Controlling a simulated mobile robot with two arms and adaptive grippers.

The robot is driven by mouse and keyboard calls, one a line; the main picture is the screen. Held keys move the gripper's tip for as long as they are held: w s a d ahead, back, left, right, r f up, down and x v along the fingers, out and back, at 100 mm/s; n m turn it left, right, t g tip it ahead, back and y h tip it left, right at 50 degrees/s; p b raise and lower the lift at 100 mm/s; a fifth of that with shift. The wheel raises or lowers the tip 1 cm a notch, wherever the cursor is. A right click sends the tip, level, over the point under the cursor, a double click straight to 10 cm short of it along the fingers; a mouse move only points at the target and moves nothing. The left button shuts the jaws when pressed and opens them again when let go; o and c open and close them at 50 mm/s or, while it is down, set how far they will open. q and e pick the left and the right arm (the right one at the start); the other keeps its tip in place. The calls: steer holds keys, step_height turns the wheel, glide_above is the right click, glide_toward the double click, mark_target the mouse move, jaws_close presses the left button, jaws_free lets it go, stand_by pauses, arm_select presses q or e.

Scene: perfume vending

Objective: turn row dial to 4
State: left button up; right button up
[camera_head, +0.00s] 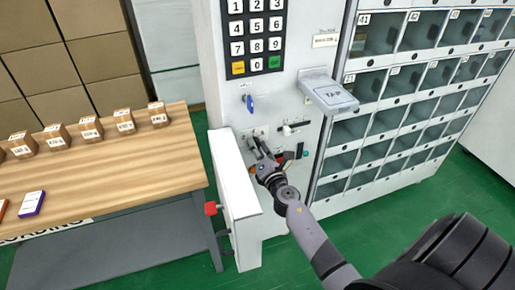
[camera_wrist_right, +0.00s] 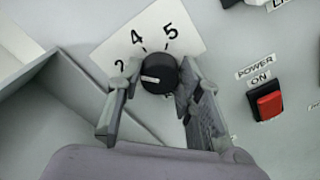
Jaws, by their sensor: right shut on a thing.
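The row dial is a round black knob (camera_wrist_right: 158,74) on a white label plate (camera_wrist_right: 172,20) in the right wrist view. The plate shows 4 and 5 above the knob and a partly hidden number at the left. The knob's white pointer line points left, below that hidden number. My right gripper (camera_wrist_right: 159,66) has one finger on each side of the knob and is shut on it. In the head view, my right gripper (camera_head: 258,147) reaches the machine's front at the dial, and the knob is mostly hidden. My left gripper is not in view.
A red POWER ON switch (camera_wrist_right: 268,102) is right of the dial. A keypad (camera_head: 255,32), a blue key (camera_head: 249,103) and a jutting box (camera_head: 328,92) are on the machine. A white flap (camera_head: 232,185) stands out at left, beside a wooden table (camera_head: 120,165) with small boxes.

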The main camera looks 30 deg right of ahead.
steer(key=m, duration=0.4)
steer(key=shift+f+b, duration=0.1)
steer(key=shift+b, duration=0.25)
steer(key=shift+m, duration=2.1)
steer(key=shift+f, duration=0.1)
steer(key=o, duration=1.2)
steer(key=shift+c, duration=0.2)
